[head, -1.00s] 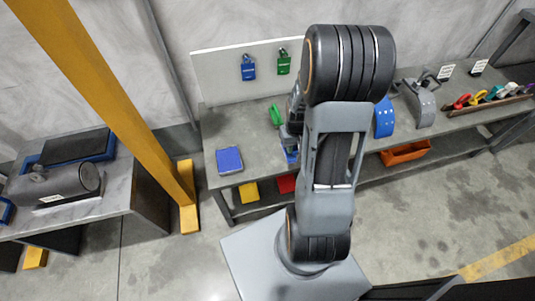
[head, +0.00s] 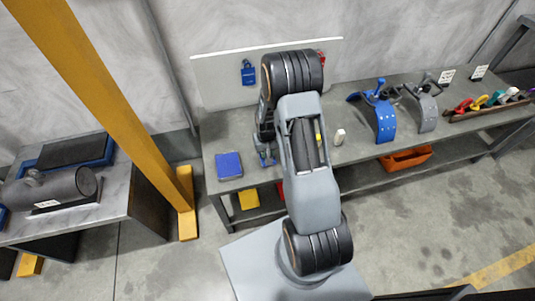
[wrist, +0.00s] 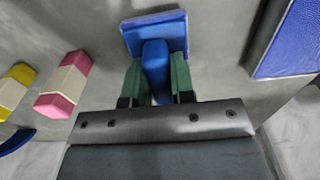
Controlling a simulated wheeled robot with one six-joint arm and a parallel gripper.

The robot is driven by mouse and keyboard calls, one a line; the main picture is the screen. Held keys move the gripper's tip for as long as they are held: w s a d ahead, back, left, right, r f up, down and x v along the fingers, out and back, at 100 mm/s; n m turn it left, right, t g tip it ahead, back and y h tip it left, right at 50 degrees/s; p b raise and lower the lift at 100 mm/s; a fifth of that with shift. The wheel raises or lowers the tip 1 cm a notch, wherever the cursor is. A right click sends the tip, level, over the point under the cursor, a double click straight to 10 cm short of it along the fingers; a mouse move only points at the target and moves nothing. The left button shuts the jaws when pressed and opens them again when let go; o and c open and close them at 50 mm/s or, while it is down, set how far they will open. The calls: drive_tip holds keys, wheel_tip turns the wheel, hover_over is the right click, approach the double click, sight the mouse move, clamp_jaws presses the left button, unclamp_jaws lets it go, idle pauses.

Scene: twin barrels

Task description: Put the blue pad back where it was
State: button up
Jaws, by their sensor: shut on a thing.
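My gripper (wrist: 157,80) has two green fingers and is shut on the blue upright handle of a small blue pad (wrist: 153,28) in the wrist view. The pad's flat, squarish base lies beyond the fingertips. In the head view, the gripper is at the left part of the bench, largely hidden by my arm, with a bit of blue (head: 266,161) at its end. I cannot tell whether the pad touches the bench. A flat blue square (head: 228,165) lies on the bench to the left of the gripper. It also shows at the right of the wrist view (wrist: 290,42).
A pink-and-white block (wrist: 63,84) and a yellow-and-white block (wrist: 15,86) show in the wrist view. The grey bench (head: 217,128) also holds a blue curved piece (head: 385,124) and a grey one (head: 428,110). A panel (head: 215,78) with a blue padlock (head: 248,72) stands behind.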

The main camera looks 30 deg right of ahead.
drive_tip(key=shift+f, duration=0.65)
drive_tip(key=shift+f, duration=0.1)
drive_tip(key=shift+f, duration=0.15)
drive_tip(key=o, duration=0.8)
